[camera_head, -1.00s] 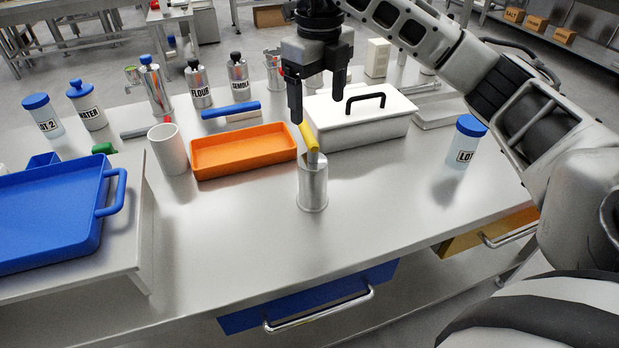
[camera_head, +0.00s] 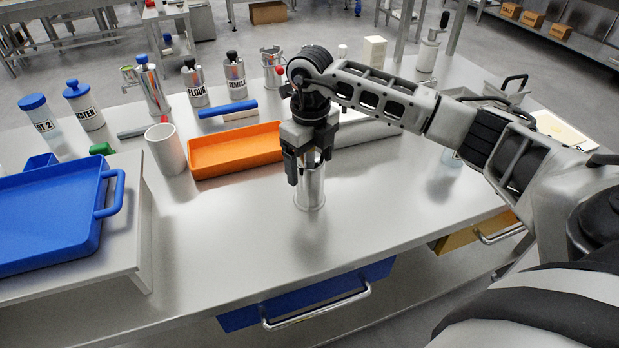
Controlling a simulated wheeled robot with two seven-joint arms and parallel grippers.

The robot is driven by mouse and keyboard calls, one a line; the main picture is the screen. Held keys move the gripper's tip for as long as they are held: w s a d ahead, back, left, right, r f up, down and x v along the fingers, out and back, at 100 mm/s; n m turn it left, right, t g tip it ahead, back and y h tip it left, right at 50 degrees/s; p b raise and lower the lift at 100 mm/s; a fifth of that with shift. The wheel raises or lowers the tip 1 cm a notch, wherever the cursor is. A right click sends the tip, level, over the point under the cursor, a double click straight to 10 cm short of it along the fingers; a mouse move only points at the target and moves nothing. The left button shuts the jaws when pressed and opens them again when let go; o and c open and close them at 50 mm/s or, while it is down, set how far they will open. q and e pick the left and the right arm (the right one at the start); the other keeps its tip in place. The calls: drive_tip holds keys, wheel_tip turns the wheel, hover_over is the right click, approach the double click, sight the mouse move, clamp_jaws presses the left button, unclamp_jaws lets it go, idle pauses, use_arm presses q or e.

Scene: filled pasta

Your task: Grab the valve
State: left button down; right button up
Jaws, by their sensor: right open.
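The yellow-handled tool that stuck out of the cylinder is hidden by the gripper. I cannot identify the valve for certain. A steel pot (camera_head: 271,72) with a red part stands at the back, behind the gripper. My left gripper is not in view.
An orange tray (camera_head: 193,172) lies just left of the gripper, beside a white cup (camera_head: 165,150). A blue tray (camera_head: 45,225) is at the left. Labelled bottles stand at the back. My right arm covers much of the right side. The front middle of the table is clear.

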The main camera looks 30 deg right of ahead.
drive_tip(key=shift+f, duration=0.15)
drive_tip(key=shift+c, duration=0.3)
drive_tip(key=c, duration=1.5)
clamp_jaws()
